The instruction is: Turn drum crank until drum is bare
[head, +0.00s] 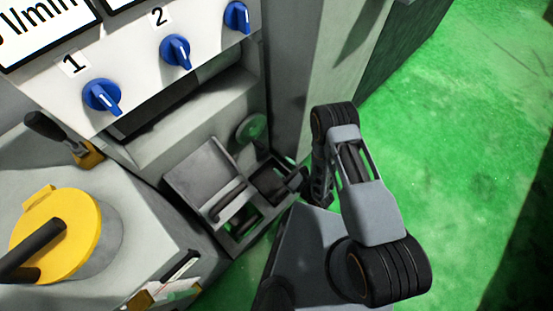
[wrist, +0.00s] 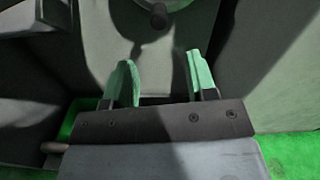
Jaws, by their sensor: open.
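In the head view, a round pale-green disc (head: 252,129) stands upright at the back of a low recess, beside the machine's wall. It may be the drum crank; I cannot tell for sure. In the wrist view, the lower rim of a round part shows at the top edge, with a short dark knob (wrist: 158,16) on it. My gripper (wrist: 161,78) is open, its two green-faced fingers apart with nothing between them. The knob lies beyond the fingertips, not touching them. In the head view, my gripper (head: 293,180) is low in front of the disc, partly hidden. I cannot identify the drum.
A grey box with a lid and bar handle (head: 228,203) sits left of my gripper. A yellow round cover (head: 56,236) with a black handle and a black lever (head: 55,132) are at left. Blue knobs (head: 102,96) line the panel above. Green floor (head: 455,150) is clear at right.

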